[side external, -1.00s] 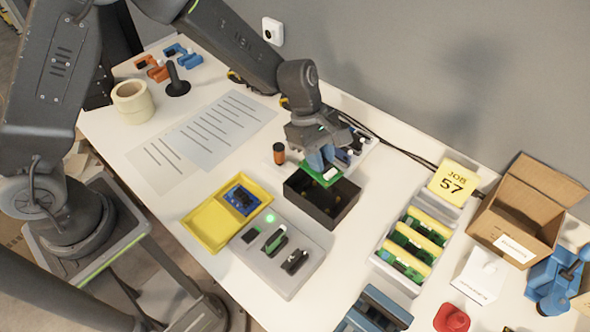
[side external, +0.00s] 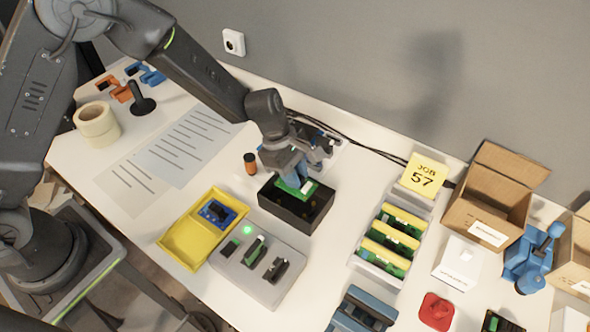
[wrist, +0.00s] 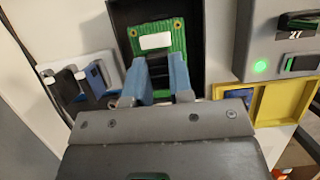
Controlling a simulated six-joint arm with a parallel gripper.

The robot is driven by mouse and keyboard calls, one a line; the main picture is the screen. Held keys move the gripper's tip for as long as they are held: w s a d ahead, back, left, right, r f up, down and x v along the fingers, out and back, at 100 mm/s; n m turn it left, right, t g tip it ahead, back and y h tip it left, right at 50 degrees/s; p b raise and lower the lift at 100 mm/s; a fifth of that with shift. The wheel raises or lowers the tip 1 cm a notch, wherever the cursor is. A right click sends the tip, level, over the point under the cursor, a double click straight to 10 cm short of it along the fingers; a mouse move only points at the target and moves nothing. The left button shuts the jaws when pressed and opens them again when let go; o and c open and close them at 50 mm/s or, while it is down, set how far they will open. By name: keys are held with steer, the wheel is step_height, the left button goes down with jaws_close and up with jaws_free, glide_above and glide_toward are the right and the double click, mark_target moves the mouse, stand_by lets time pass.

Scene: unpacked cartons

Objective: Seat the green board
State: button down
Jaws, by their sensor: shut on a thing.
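The green board (wrist: 178,38) is in my gripper (wrist: 160,88), shown in the wrist view with a white label and brass-coloured corner holes. The blue fingers close on a black part at the board's near edge. In the side view my gripper (side external: 291,178) holds the green board (side external: 308,187) tilted at the open black box (side external: 318,214). The board overlaps the box's back left part; I cannot tell whether it touches the box inside. The black box (wrist: 121,14) also shows behind the board in the wrist view.
A grey fixture with a lit green lamp (side external: 256,280) stands in front of the box, beside a yellow tray (side external: 178,245). A rack of green boards (side external: 365,265) stands to the right. An orange-black cylinder (side external: 250,164) is close behind left. Cables run behind.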

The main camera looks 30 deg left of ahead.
steer(key=shift+f, duration=0.6)
steer(key=shift+f, duration=0.35)
steer(key=shift+f, duration=0.35)
steer(key=shift+f, duration=1.45)
steer(key=shift+f, duration=0.35)
steer(key=shift+f, duration=0.25)
steer(key=c, duration=0.9)
jaws_free()
steer(key=shift+c, duration=0.2)
steer(key=shift+r, duration=0.1)
steer(key=v, duration=1.3)
steer(key=shift+a+r, duration=0.2)
steer(key=shift+r, duration=0.1)
